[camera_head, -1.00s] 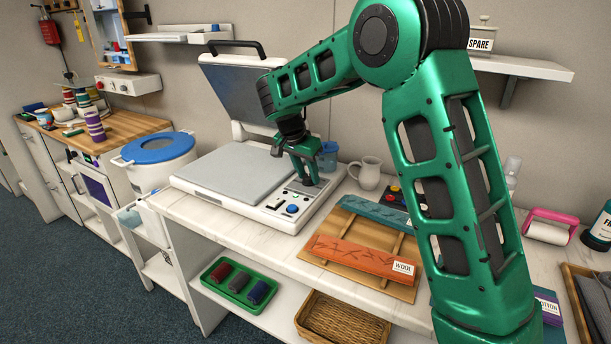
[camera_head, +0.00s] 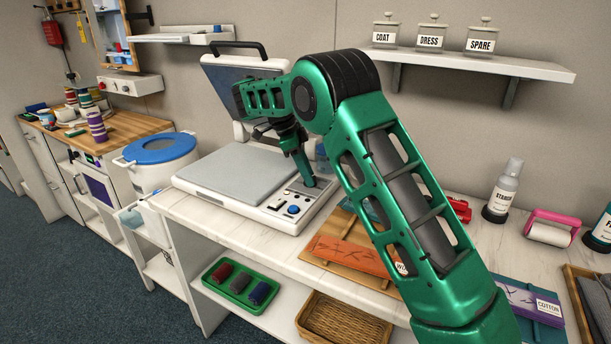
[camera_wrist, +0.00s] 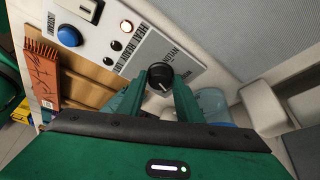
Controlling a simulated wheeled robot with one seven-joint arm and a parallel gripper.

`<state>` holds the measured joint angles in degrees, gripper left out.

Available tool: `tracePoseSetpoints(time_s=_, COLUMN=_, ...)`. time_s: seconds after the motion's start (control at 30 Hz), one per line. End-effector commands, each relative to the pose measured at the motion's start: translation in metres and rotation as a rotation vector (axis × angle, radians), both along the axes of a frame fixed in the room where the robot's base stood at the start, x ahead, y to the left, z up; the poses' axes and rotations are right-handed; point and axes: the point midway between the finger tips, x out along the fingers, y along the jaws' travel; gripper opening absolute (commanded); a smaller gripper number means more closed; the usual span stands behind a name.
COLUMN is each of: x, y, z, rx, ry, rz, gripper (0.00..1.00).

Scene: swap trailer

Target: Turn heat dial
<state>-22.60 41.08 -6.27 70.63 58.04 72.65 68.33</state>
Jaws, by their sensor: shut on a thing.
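The heat dial (camera_wrist: 160,79) is a round black knob with a pale pointer line on the press's control panel (camera_wrist: 150,50). In the wrist view my gripper (camera_wrist: 161,72) has one finger on each side of the dial and is shut on it. In the head view my gripper (camera_head: 308,182) reaches down to the panel at the right end of the white heat press (camera_head: 253,215), and it hides the dial. The press lid (camera_head: 226,92) stands open above the grey platen.
A blue button (camera_wrist: 69,36) and a small lamp (camera_wrist: 126,26) are on the panel. A wooden board (camera_head: 335,273) with an orange piece (camera_head: 350,255) lies to the right of the press. A shelf (camera_head: 470,60) with labelled jars hangs above.

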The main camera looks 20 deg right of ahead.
Motion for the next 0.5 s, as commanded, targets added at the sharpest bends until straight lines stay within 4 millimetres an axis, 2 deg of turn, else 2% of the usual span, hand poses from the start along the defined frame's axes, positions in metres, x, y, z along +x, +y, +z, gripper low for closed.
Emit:
tracePoseSetpoints(time_s=0.2, x=0.0041, y=0.0006, z=0.0010, rx=-0.001, ry=-0.007, rz=-0.129, gripper=0.10)
tracePoseSetpoints(time_s=0.5, x=0.0045, y=-0.0010, z=0.0019, rx=-0.003, ry=-0.007, rz=-0.223, gripper=0.10)
